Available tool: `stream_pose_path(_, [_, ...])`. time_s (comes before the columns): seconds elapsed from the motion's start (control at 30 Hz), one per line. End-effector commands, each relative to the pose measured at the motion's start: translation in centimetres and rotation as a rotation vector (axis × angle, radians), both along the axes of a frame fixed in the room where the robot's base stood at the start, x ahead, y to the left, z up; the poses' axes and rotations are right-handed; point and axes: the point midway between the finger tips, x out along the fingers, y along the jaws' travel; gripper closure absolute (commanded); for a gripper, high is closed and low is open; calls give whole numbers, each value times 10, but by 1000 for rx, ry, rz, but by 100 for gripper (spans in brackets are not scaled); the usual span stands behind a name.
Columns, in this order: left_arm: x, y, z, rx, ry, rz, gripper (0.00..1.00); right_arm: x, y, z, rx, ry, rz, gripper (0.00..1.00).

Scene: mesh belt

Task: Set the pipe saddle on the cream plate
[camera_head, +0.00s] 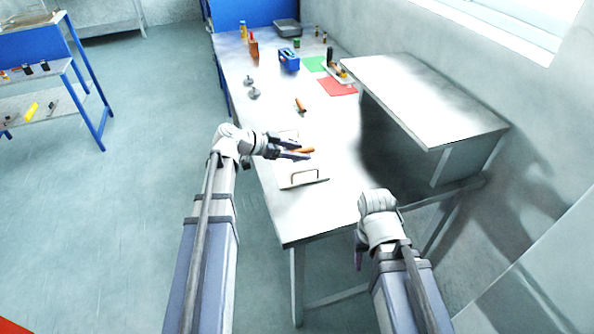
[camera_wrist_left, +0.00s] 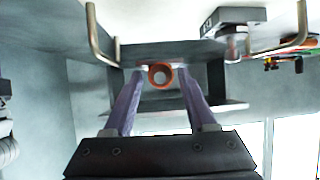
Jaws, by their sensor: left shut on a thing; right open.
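My left gripper (camera_head: 303,152) is shut on a copper-orange tubular piece (camera_head: 305,150), which I take to be the pipe saddle. In the left wrist view its round end (camera_wrist_left: 161,76) shows as a ring between the fingertips (camera_wrist_left: 160,82). A pale plate (camera_head: 291,183), likely the cream plate, lies near the table's front left edge with a wire bracket (camera_head: 304,173) on it. The held piece is just behind this plate in the head view; I cannot tell its height above the table. My right gripper (camera_head: 358,256) is open and empty, low in front of the table.
A raised shelf (camera_head: 425,95) takes up the table's right side. Another orange piece (camera_head: 300,105) and two grey metal parts (camera_head: 252,87) lie farther back. A blue box (camera_head: 288,59), a green sheet (camera_head: 314,64) and a red sheet (camera_head: 338,87) are beyond.

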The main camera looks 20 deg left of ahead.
Motion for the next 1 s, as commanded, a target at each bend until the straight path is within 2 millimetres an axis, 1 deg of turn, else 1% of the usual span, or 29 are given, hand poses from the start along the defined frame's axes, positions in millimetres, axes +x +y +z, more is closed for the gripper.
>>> stream_pose_path(0.03, [0, 0, -11, -1, -1, 0, 100, 0, 0, -11, 0, 0, 0, 50])
stream_pose_path(0.23, [0, 0, -11, -1, -1, 0, 100, 0, 0, -11, 0, 0, 0, 50])
stream_pose_path(0.33, [0, 0, -17, -1, -1, 0, 100, 0, 0, -17, 0, 0, 0, 50])
stream_pose_path(0.6, [0, 0, -48, -1, -1, 0, 100, 0, 0, -48, 0, 0, 1, 50])
stream_pose_path(0.67, [0, 0, -50, -1, -1, 0, 100, 0, 0, -50, 0, 0, 1, 50])
stream_pose_path(0.9, [0, 0, -47, -1, -1, 0, 100, 0, 0, -47, 0, 0, 1, 50])
stream_pose_path(1.0, [0, 0, -50, -1, -1, 0, 100, 0, 0, -50, 0, 0, 1, 50])
